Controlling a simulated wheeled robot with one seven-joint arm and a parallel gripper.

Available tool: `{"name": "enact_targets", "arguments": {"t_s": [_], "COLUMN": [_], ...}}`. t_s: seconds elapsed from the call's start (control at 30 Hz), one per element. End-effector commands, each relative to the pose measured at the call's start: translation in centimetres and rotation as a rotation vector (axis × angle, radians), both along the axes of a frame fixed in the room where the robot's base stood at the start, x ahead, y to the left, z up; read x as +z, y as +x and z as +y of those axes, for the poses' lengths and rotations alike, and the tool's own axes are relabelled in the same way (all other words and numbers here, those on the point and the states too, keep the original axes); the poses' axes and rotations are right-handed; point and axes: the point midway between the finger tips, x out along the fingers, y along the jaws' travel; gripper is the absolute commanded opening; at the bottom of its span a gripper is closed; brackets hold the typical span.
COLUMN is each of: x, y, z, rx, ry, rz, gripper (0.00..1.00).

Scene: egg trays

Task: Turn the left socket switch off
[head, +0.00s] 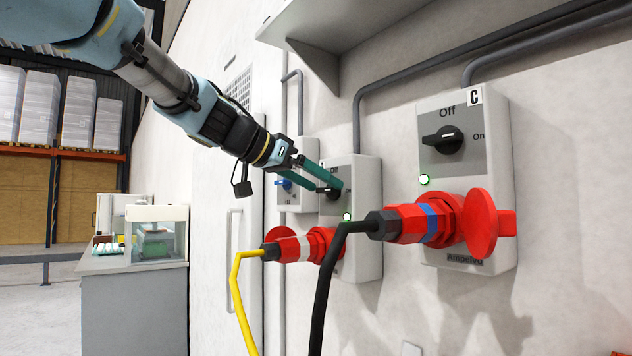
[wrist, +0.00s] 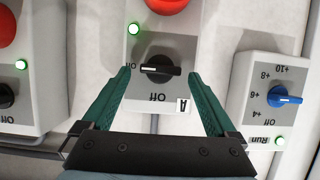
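The left socket box (head: 365,170) is a grey wall unit with a black rotary switch, a lit green lamp and a red plug below. In the wrist view, which is upside down, its label reads A. The black switch (wrist: 160,69) lies sideways there, its white mark toward On; Off is printed a quarter turn away. My gripper (wrist: 159,74) is open, with one green finger on each side of the switch and gaps to both. In the head view my gripper (head: 326,186) reaches the switch, and its fingers partly hide it.
The right socket box (head: 501,150), marked C, has a black switch (head: 443,140) turned toward On, a lit green lamp and a red plug. A unit with a blue knob (wrist: 278,96) stands on the other side. Yellow (head: 235,290) and black (head: 323,280) cables hang in front.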

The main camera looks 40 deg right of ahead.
Motion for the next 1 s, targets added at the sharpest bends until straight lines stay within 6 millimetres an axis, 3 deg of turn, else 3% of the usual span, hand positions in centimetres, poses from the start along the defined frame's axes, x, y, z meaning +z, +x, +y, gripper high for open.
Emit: {"name": "enact_targets", "arguments": {"t_s": [0.07,0.7,1.0], "x": [0.01,0.01,-0.13], "y": [0.01,0.02,0.19], "z": [0.02,0.05,0.09], "rx": [0.000,0.000,0.003], "ry": [0.000,0.000,0.002], "rz": [0.000,0.000,0.032], "gripper": [0.83,0.11,0.09]}}
